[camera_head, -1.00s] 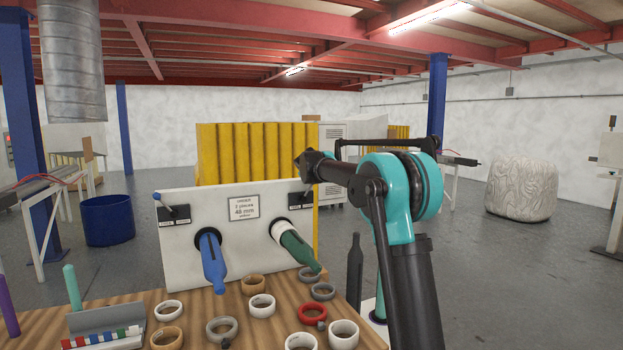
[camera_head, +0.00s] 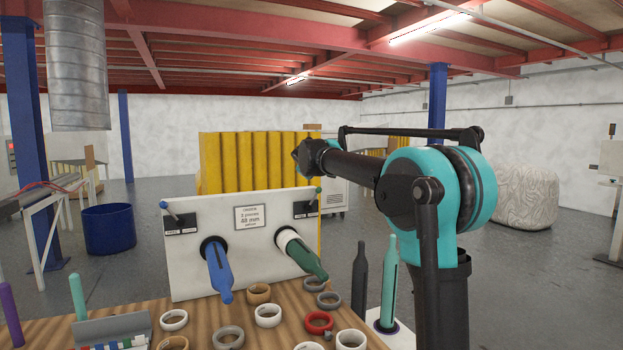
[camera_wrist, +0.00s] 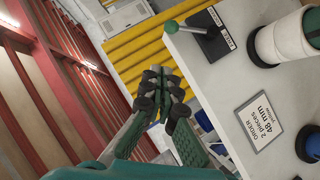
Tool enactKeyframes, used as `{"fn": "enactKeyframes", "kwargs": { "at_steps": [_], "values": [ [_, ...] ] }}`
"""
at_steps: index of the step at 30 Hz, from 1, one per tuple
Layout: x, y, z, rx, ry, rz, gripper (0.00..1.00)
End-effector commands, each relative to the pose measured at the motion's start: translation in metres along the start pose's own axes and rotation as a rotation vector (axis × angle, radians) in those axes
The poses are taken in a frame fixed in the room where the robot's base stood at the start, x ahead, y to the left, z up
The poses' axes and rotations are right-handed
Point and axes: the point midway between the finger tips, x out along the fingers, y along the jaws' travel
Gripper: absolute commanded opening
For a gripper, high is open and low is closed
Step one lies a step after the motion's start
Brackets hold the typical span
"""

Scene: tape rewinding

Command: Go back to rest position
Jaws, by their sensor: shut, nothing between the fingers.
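My gripper (camera_wrist: 162,97) shows in the wrist view with its dark fingertips together and nothing between them. It is beside the white panel (camera_wrist: 215,75), apart from it. In the head view the arm is raised at the right and its end (camera_head: 312,155) is above the panel's top right corner; the fingers are not clear there. The white panel (camera_head: 190,280) stands on the wooden table (camera_head: 240,300). It bears a blue spindle (camera_head: 218,270), a green spindle (camera_head: 305,256) with a white roll at its base, and an order sign (camera_head: 250,216) reading 48 mm.
Several tape rolls lie on the table, among them a red one (camera_head: 319,322). A dark peg (camera_head: 359,278) and a teal peg (camera_head: 388,285) stand right of the table. A blue bin (camera_head: 108,230) stands on the floor at the left. Open floor lies behind.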

Motion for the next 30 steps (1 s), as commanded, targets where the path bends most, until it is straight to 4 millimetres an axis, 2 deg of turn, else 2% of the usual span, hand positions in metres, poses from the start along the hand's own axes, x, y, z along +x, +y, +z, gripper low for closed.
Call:
{"fn": "enactKeyframes", "kwargs": {
  "at_steps": [4,15,18,20,23,30],
  "values": [
    [-0.009,0.0,0.0,0.001,0.0,0.0,0.0],
    [-0.011,0.001,0.001,0.001,-0.001,0.0,0.0],
    [-0.012,-0.003,0.013,0.017,-0.018,-0.005,0.0],
    [-0.015,-0.008,0.032,0.043,-0.042,-0.013,0.0],
    [-0.023,-0.025,0.081,0.11,-0.108,-0.035,0.0],
    [-0.068,-0.096,0.226,0.318,-0.301,-0.119,0.0]
  ]
}}
